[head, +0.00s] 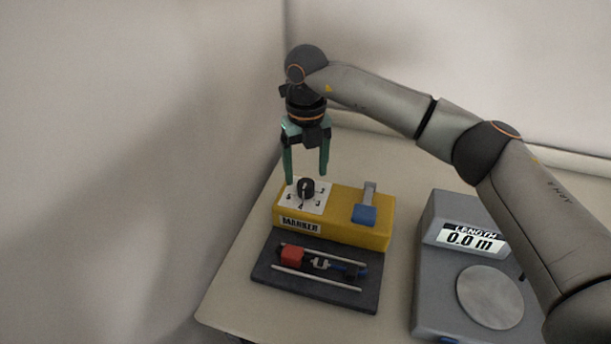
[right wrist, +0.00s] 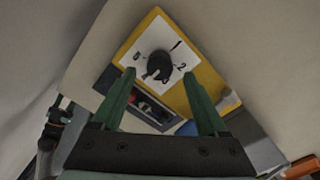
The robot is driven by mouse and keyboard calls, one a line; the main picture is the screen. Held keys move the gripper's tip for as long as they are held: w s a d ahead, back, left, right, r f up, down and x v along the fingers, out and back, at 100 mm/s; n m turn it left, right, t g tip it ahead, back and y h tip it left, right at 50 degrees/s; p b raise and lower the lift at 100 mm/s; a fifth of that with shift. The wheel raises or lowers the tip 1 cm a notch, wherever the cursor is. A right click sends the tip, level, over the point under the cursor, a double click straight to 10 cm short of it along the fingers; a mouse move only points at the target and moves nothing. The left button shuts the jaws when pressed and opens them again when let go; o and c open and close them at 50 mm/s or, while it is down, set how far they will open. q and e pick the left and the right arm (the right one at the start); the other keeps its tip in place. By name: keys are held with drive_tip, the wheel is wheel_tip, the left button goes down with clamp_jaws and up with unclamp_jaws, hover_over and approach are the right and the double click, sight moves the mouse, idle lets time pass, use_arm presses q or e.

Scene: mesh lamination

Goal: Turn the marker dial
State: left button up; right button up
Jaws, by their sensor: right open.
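The marker (head: 376,233) is a yellow box labelled MARKER with a blue-ended lever (head: 364,213) on its top right. Its black dial (head: 306,187) sits on a white numbered plate at the box's top left. My right gripper (head: 306,180) points down over the plate, open and empty, its green fingers apart on either side of the dial. In the right wrist view the dial (right wrist: 158,65) shows beyond and between the fingertips, and I see no contact. The dial's exact setting is too small to tell. My left gripper is not in view.
In front of the marker, a dark base (head: 316,294) carries two rods and a red block (head: 292,255). A grey device (head: 430,285) reading LENGTH 0.0 m, with a round disc, stands at right. A wall rises close on the left of the table (head: 232,300).

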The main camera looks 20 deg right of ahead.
sight(306, 185)
drive_tip(key=shift+f, duration=1.3)
drive_tip(key=shift+c, duration=0.3)
clamp_jaws()
